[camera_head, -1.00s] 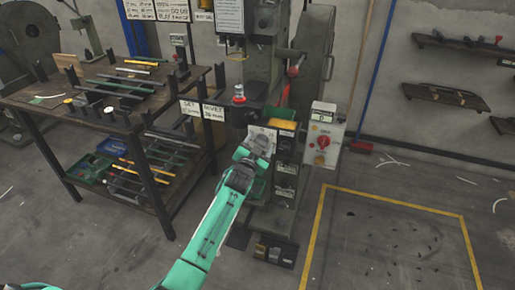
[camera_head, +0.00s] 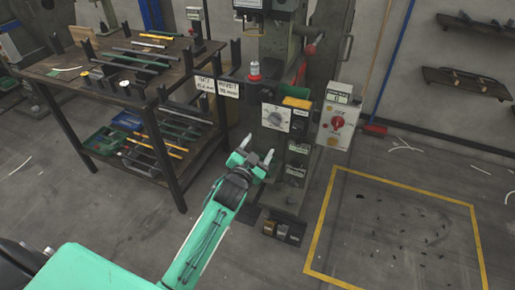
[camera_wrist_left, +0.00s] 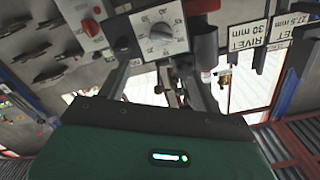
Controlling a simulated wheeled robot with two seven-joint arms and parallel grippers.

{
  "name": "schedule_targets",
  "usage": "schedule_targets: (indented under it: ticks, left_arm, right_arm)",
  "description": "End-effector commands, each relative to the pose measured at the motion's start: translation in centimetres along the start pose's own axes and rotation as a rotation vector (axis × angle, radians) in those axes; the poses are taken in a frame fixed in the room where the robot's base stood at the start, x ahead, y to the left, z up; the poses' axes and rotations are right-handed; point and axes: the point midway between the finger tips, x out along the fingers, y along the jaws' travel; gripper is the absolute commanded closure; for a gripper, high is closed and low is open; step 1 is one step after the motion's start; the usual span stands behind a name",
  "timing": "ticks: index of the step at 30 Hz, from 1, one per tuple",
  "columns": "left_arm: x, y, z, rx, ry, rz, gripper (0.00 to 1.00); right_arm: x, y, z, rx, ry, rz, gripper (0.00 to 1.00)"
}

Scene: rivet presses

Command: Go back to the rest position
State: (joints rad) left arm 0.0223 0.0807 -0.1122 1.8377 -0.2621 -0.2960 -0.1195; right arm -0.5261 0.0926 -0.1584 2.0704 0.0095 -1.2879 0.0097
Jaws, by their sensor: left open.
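My left gripper (camera_head: 258,149) is open and empty, its two pale fingers apart. It hangs in front of the rivet press (camera_head: 285,52), below and left of the white dial panel (camera_head: 276,118), and looks clear of it. In the left wrist view the same dial panel (camera_wrist_left: 159,30) shows beyond the open fingers, with nothing held between them. The dark green body of my gripper fills the bottom of that view. My right gripper is in neither view.
A control box (camera_head: 338,121) with a red knob stands right of the dial panel. A yellow bin (camera_head: 297,102) sits between them. A work table (camera_head: 62,68) with bars and a lower shelf is at the left. A yellow-outlined floor area (camera_head: 400,225) at the right is mostly clear.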

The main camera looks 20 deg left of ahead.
Motion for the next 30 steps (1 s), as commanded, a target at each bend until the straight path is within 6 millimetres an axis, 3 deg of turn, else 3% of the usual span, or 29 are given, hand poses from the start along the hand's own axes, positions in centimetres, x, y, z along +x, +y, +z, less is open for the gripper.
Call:
schedule_targets:
  ticks: [15,19,23,27,30]
  left_arm:
    - [-0.2,0.0,0.0,0.000,-0.001,0.000,0.35]
    - [-1.2,0.8,1.7,-0.018,-0.059,0.019,0.35]
    - [-5.0,3.3,6.7,-0.075,-0.249,0.082,0.35]
    - [-12.4,7.1,13.3,-0.159,-0.546,0.179,0.35]
    - [-17.9,9.4,16.6,-0.208,-0.738,0.243,0.35]
  right_arm:
    - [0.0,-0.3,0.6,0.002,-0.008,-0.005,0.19]
    - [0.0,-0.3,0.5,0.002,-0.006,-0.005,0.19]
    - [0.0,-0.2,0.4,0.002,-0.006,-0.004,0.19]
    - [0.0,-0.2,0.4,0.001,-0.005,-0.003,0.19]
    - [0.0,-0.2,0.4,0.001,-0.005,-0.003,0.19]
